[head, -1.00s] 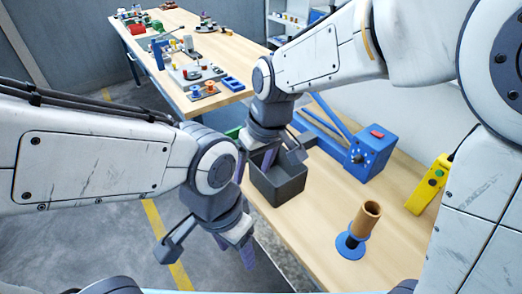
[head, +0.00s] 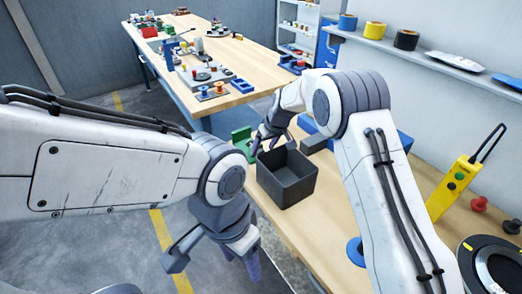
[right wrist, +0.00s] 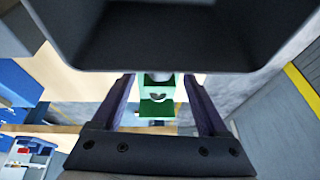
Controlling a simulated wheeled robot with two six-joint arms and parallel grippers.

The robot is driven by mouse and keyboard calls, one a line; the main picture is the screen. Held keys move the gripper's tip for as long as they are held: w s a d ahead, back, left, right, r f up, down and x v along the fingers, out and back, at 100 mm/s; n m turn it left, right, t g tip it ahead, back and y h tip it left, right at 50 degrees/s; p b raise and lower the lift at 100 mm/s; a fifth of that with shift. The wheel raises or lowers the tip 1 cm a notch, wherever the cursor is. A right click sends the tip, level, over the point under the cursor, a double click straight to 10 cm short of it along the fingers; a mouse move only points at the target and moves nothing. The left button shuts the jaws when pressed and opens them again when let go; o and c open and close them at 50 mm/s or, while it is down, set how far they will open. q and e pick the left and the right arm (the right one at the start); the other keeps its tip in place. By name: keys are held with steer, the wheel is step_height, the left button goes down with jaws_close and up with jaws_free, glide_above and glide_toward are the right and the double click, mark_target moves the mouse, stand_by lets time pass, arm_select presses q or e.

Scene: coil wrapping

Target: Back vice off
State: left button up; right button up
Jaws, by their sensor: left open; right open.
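The green vice (head: 242,141) is at the far left edge of the near workbench, behind the black bin. My right gripper (head: 272,142) is open beside it, low over the bench, between vice and bin. In the right wrist view the green vice (right wrist: 157,97) shows between the two open fingers; I cannot tell whether they touch it. The vice's handle and screw are not clear. My left gripper (head: 213,262) is open and empty over the floor, left of the bench edge.
The open black bin (head: 287,199) stands close to my right gripper and fills the top of the right wrist view. My right arm hides most of the blue machine and the blue spool base (head: 355,251). A yellow control box (head: 452,186) stands at right.

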mark_target(261, 151)
steer(key=shift+x, duration=1.65)
steer(key=shift+c, duration=0.4)
jaws_close()
steer(key=shift+s+h+p, duration=0.15)
steer(key=shift+h+p, duration=0.25)
steer(key=shift+p, duration=0.15)
steer(key=shift+t, duration=0.3)
steer(key=shift+o, duration=0.4)
jaws_free()
steer(key=shift+a, duration=0.1)
